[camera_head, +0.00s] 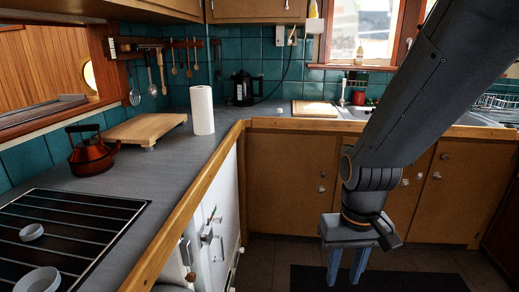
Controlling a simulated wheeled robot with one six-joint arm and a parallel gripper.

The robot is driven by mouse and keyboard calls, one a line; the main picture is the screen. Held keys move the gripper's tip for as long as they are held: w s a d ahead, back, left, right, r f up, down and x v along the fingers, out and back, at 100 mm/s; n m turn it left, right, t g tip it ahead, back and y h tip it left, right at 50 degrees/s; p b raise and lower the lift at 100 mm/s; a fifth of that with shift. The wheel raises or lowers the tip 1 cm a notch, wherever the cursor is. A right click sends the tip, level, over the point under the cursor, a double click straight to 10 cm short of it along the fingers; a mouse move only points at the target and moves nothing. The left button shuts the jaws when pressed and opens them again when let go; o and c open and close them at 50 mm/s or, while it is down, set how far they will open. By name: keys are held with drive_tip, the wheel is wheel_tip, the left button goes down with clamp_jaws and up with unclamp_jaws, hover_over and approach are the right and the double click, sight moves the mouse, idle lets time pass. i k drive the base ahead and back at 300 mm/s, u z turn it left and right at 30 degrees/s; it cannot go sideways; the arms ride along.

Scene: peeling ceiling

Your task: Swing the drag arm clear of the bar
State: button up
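My gripper (346,266) hangs at the lower right with its two blue fingers pointing down. The fingers are apart with nothing visible between them. It is in front of the brown cupboard doors, to the right of a white front (219,212) under the left counter. Small metal latch or handle parts (206,236) show on that white front, apart from my gripper. I cannot tell which part is the drag arm or the bar; the parts are small and seen at a steep angle.
The grey counter (165,160) with a wooden edge runs along the left, holding a stove (70,232), a red kettle (91,157), a wooden board (145,129) and a paper roll (202,110). Brown cupboards (292,180) close off the back. Open floor (275,254) lies between.

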sight(290, 41)
drive_tip(key=z, duration=0.15)
drive_tip(key=i, duration=2.7)
drive_tip(key=z, duration=0.15)
